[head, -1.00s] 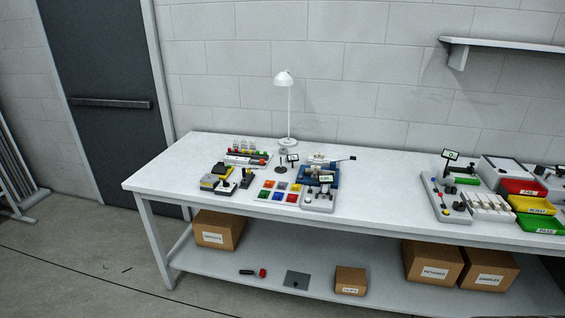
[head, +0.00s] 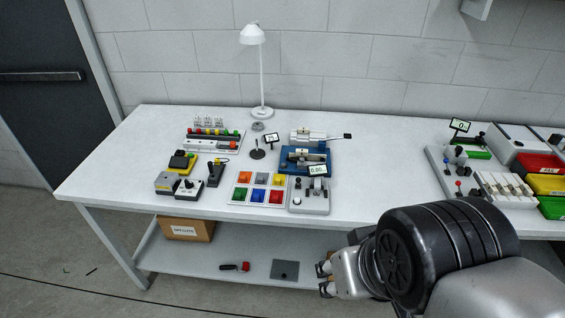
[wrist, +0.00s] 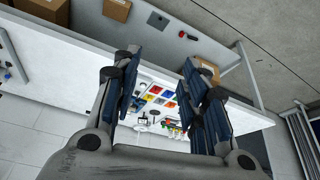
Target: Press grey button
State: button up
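The grey button (head: 262,178) is a square in the middle of the back row of a white panel (head: 233,202) on the table, between an orange and a yellow square. Green, blue and red squares form the front row. The panel also shows small and upside down between my fingers in the wrist view (wrist: 158,96); the grey square is hard to make out there. My gripper (head: 325,279) is low at the table's front side, to the right of and nearer than the panel, apart from it. In the wrist view its fingers (wrist: 160,68) are spread and empty.
A blue fixture (head: 292,158) and a grey device (head: 310,203) stand close right of the panel; a joystick box (head: 213,174) and grey boxes stand left. A lamp (head: 262,85) is behind. The table's middle (head: 390,150) is clear.

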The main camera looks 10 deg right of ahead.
grip_shut()
dwell(0.3)
dwell(1.2)
